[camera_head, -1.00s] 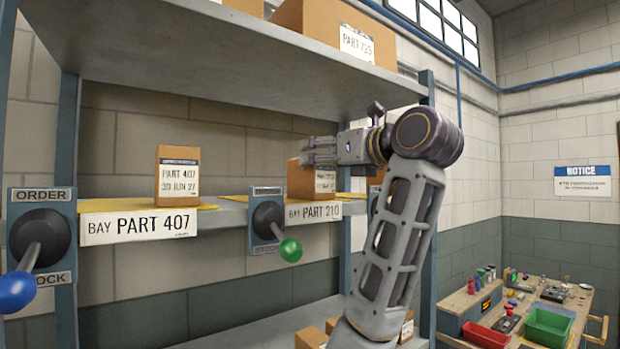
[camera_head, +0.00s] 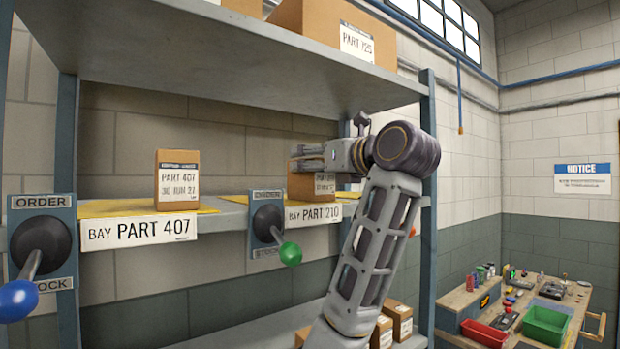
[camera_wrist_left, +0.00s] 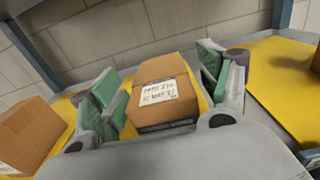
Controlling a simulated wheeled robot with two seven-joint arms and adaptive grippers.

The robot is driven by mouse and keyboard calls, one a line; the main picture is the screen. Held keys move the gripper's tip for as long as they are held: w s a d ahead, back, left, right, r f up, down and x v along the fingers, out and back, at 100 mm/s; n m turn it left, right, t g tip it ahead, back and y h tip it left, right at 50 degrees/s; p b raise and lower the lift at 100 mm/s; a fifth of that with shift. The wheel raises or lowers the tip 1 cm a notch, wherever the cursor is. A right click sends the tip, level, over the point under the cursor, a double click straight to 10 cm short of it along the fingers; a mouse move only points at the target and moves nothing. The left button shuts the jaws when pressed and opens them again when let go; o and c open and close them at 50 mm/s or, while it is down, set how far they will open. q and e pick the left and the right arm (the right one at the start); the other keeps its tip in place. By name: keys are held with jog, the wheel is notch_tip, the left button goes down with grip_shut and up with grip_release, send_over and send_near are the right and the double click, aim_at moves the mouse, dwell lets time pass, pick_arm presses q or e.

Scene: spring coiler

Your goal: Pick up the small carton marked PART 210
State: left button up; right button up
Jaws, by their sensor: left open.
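The small brown carton marked PART 210 (camera_head: 298,185) stands on the middle shelf above the BAY PART 210 sign, partly covered by my gripper. My left gripper (camera_head: 308,158) is at the carton's top, coming in from the right. In the left wrist view the carton (camera_wrist_left: 165,72) with its white label lies between the two open green-padded fingers (camera_wrist_left: 160,88). One finger is on each side, with a gap showing at the left; contact is not clear. My right gripper is not in view.
A PART 407 carton (camera_head: 177,180) stands to the left on the same shelf. Levers with a green knob (camera_head: 290,254) and a blue knob (camera_head: 17,299) project from the shelf front. The upper shelf (camera_head: 230,65) overhangs the gripper. Several cartons (camera_head: 397,318) sit below.

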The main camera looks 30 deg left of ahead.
pick_arm(q)
jog(key=shift+p+x, duration=0.3)
jog(key=shift+x, duration=0.8)
jog(key=c, duration=1.5)
